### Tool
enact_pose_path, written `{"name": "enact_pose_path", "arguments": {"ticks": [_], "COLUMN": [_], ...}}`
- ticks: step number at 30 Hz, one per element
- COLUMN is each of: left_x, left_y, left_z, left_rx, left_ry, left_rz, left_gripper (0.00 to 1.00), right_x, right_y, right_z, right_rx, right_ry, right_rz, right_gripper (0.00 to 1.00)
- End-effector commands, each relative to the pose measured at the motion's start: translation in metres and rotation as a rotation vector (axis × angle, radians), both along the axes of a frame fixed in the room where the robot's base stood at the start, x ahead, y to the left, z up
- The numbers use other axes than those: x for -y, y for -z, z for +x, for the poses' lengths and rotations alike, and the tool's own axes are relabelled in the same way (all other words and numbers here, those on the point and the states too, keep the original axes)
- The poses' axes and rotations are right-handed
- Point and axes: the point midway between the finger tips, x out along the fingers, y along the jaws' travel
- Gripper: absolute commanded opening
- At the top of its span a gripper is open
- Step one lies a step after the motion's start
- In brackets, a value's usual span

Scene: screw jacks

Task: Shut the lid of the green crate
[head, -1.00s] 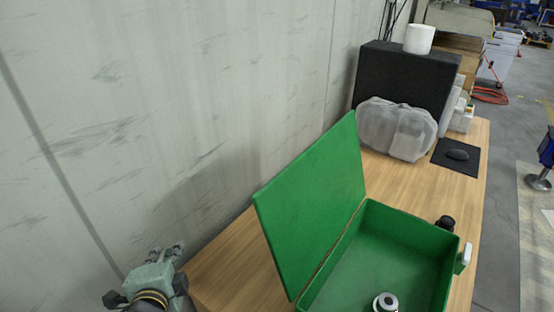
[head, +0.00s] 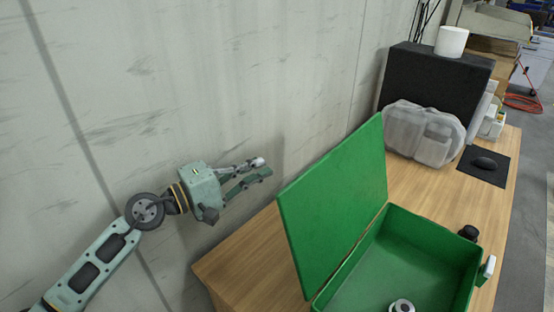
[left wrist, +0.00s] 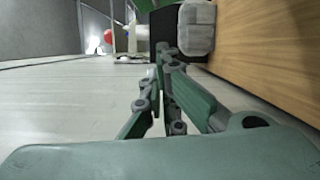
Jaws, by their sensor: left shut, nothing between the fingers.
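The green crate (head: 440,245) stands on the wooden table, and its lid (head: 335,215) is open, tilted up and back toward the wall on the left. A round metal part (head: 403,306) lies inside the crate at the bottom of the head view. My left gripper (head: 264,169) is shut and empty. It is in front of the grey wall, left of the lid's upper part, with a small gap between them in the picture. Its fingers also show in the left wrist view (left wrist: 168,62). A pale latch (head: 488,268) is on the crate's right side. My right gripper is out of view.
The grey wall (head: 150,80) runs close along the left of the table (head: 250,265). Behind the crate are a plastic-wrapped bundle (head: 422,135), a black box (head: 432,83) with a white roll (head: 451,41), and a mouse on a black mat (head: 484,178). A small black object (head: 468,232) is beside the crate.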

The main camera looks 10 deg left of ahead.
Motion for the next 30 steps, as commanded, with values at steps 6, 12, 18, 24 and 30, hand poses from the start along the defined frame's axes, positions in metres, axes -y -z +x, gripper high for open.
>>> {"name": "enact_pose_path", "arguments": {"ticks": [6,12,18,24,30], "left_x": [0.033,0.066,0.088,0.099,0.101], "left_y": [-0.010,-0.010,-0.012,-0.010,-0.009], "left_z": [0.027,0.057,0.046,0.038,0.036], "left_rx": [-0.001,-0.003,-0.004,-0.003,-0.002], "left_ry": [0.001,0.001,0.001,0.001,0.000], "left_rz": [-0.009,-0.012,-0.009,-0.008,-0.008], "left_gripper": [0.00,0.00,0.00,0.00,0.00], "right_x": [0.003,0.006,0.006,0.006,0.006], "right_y": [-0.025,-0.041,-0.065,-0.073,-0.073], "right_z": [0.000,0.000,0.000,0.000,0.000], "right_rx": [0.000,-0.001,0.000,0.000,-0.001], "right_ry": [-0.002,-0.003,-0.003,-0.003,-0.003], "right_rz": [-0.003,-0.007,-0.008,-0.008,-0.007], "right_gripper": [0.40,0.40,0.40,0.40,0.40]}}
